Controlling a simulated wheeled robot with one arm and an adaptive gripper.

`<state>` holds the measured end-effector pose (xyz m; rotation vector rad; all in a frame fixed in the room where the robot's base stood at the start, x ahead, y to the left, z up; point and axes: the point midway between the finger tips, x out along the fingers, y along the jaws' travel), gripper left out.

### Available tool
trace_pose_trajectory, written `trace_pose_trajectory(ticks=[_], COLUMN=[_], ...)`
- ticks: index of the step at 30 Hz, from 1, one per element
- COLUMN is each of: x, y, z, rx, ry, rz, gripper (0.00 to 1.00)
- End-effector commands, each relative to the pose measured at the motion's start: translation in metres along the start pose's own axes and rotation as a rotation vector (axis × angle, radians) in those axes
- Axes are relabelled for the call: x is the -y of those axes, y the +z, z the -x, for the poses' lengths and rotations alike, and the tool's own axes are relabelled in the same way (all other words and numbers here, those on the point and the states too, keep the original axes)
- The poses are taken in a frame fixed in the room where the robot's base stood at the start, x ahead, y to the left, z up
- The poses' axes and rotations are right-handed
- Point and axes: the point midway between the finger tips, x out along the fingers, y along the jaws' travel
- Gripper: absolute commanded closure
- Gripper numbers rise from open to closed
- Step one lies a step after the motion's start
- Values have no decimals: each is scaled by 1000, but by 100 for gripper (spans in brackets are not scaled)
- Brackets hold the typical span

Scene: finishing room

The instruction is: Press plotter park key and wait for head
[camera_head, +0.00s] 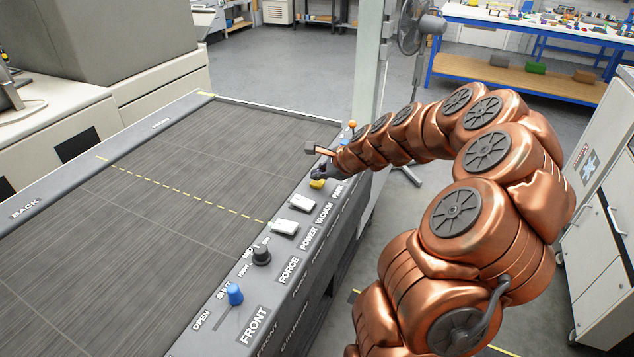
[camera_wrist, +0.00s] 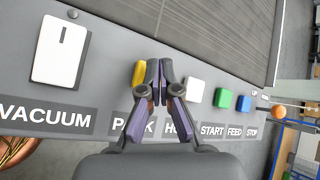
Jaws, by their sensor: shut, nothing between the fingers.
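The yellow park key (camera_head: 317,184) sits on the plotter's front panel above the PARK label. In the wrist view the yellow key (camera_wrist: 139,74) shows just left of my fingertips, its right side partly covered. My gripper (camera_wrist: 154,84) is shut and empty, its tips pointing at the panel. In the head view my gripper (camera_head: 320,173) is at the yellow key. I cannot tell whether the tips touch it or whether it is pressed down. The plotter bed (camera_head: 180,170) is dark and bare, with a dashed yellow line across it. I see no plotter head.
White (camera_wrist: 196,91), green (camera_wrist: 222,98) and blue (camera_wrist: 243,103) keys stand close to the right of my fingers. A white vacuum switch (camera_wrist: 60,50) is to the left. An orange-knobbed lever (camera_wrist: 279,110) stands beyond. A black dial (camera_head: 261,254) and blue slider (camera_head: 235,294) are nearer.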

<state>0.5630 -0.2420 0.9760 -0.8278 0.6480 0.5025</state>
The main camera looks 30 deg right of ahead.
Motion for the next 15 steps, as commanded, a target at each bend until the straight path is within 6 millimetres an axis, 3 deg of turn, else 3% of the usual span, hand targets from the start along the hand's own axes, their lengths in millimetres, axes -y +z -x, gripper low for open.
trace_pose_trajectory(ticks=[15], x=[-2], y=[-2], z=[-3], rx=[0], ry=[0], rz=[0], gripper=[100])
